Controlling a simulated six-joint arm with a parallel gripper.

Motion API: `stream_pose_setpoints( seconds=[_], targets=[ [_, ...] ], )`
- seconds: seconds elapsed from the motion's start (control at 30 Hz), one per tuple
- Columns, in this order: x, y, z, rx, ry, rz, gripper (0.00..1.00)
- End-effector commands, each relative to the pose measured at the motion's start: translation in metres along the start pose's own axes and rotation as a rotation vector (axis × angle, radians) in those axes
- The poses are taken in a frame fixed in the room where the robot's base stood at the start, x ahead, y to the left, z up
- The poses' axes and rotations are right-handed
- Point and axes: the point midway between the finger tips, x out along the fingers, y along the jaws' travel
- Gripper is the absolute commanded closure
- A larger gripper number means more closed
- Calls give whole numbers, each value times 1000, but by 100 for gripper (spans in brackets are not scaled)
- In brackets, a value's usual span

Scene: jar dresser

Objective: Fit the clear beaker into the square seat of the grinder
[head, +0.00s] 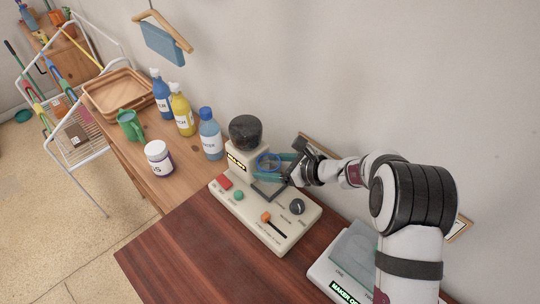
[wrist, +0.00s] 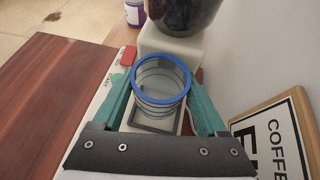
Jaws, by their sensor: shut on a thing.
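The clear beaker with a blue rim (head: 268,160) is held upright between the teal fingers of my gripper (head: 283,160). In the wrist view the beaker (wrist: 161,85) stands between both fingers (wrist: 160,105), over the dark square seat (wrist: 150,129). The cream grinder (head: 265,215) has a dark rounded top, a red button, a green button, a knob and an orange slider. The seat (head: 268,188) is partly hidden by the gripper and beaker. Whether the beaker's bottom touches the seat cannot be told.
Blue, yellow and light-blue bottles (head: 210,135), a white jar (head: 160,157), a green mug (head: 130,124) and a wooden tray (head: 118,92) stand to the left. A device with a lit display (head: 348,262) is at the right. A framed sign (wrist: 277,140) leans by the wall. The dark red tabletop (head: 180,255) is clear in front.

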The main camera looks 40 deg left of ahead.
Motion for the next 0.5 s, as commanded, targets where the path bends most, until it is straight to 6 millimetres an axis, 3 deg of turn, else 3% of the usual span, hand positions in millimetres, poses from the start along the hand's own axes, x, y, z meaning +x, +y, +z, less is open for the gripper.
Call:
stream_pose_setpoints(
  seconds=[0.23,0.5],
  targets=[
    [10,-1,-17,0,-2,-1,92],
    [10,-1,-17,-3,-5,-3,92]
  ],
)
